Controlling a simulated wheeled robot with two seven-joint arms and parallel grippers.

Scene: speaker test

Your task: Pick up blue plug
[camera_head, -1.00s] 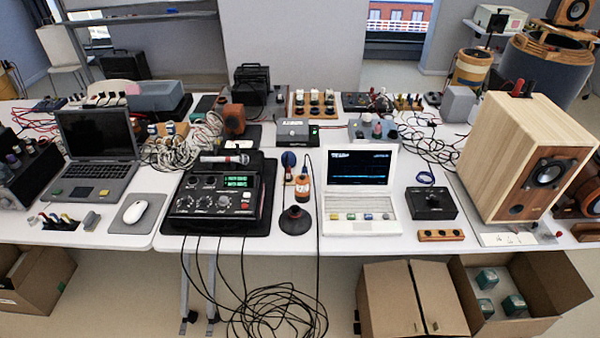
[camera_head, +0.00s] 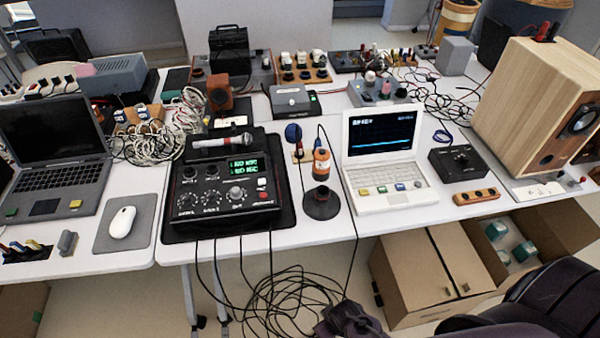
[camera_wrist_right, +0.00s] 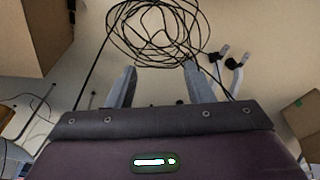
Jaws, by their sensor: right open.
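A small blue plug (camera_head: 16,247) appears to stand among several coloured plugs in a dark holder at the front left edge of the table, in the head view. It is small and partly crowded by its neighbours. My right gripper (camera_head: 346,321) is at the bottom of the head view, below and in front of the table edge, far to the right of the plug. In the right wrist view my right gripper (camera_wrist_right: 160,68) is open and empty, with coiled black cables beyond its fingers. My left gripper is not in view.
A laptop (camera_head: 60,190), a mouse (camera_head: 122,222), a black mixer (camera_head: 225,190) and a white computer (camera_head: 385,160) crowd the table (camera_head: 140,262). Black cables (camera_head: 275,300) hang below. A cardboard box (camera_head: 420,275) is on the floor.

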